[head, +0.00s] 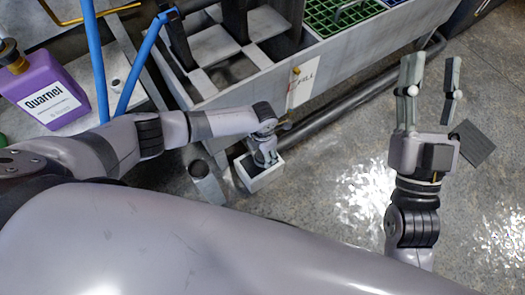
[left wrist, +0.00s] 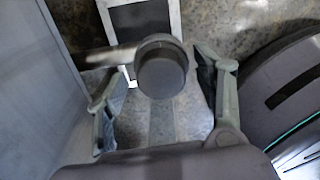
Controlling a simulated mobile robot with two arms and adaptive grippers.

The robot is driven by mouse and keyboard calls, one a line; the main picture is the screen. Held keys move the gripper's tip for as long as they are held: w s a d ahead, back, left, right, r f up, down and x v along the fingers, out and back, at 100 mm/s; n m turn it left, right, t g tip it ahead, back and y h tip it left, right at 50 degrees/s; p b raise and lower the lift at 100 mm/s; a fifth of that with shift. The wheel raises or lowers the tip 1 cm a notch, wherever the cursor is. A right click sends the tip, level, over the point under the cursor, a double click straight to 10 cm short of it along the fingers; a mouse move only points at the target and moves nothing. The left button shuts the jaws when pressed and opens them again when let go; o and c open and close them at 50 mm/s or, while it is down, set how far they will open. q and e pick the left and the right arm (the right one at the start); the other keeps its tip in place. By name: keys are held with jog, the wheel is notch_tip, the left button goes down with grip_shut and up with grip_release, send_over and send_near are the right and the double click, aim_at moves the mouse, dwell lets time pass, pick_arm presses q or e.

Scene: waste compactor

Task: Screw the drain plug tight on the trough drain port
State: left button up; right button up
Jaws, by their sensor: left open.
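In the left wrist view a dark round drain plug (left wrist: 162,68) sits at the end of a short grey drain port (left wrist: 112,55) that comes in from the left. I cannot tell how tightly it is seated. My left gripper (left wrist: 160,78) is open, with one finger on each side of the plug and a visible gap to both. In the head view my left gripper (head: 264,157) points down beside the trough's front wall (head: 268,95), and the arm hides most of the plug and port. My right gripper (head: 430,88) is open and empty, pointing up over the floor at right.
A white open box (head: 262,181) stands on the floor below my left gripper and also shows in the left wrist view (left wrist: 177,18). A dark pipe (head: 335,106) runs along the trough. A purple jug (head: 48,100) stands at left. Floor at right is mostly clear.

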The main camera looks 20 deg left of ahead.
pick_arm(q)
jog(key=shift+c, duration=0.4)
jog(key=n+p, duration=0.1)
jog(key=n, duration=0.3)
jog(key=shift+n+p, duration=0.3)
jog(key=shift+p, duration=0.1)
jog(key=shift+n, duration=0.7)
jog(key=n+p, duration=0.1)
jog(key=n, duration=0.3)
jog(key=shift+p, duration=0.3)
pick_arm(e)
notch_tip(320, 180, down, 14)
jog(key=w+d+g+h, duration=0.1)
jog(key=w+g+h, duration=0.2)
jog(key=g, duration=0.6)
pick_arm(q)
jog(key=shift+n, duration=0.4)
jog(key=n+p, duration=0.1)
jog(key=n, duration=0.3)
jog(key=shift+n+p, duration=0.95)
jog(key=shift+n, duration=1.95)
pick_arm(e)
jog(key=s+d+f+g+h, duration=0.2)
jog(key=s+d+f+g, duration=0.2)
jog(key=s+f+g, duration=0.3)
jog(key=shift+s+f+m+g, duration=0.35)
jog(key=shift+s+f, duration=0.65)
jog(key=shift+f, duration=0.65)
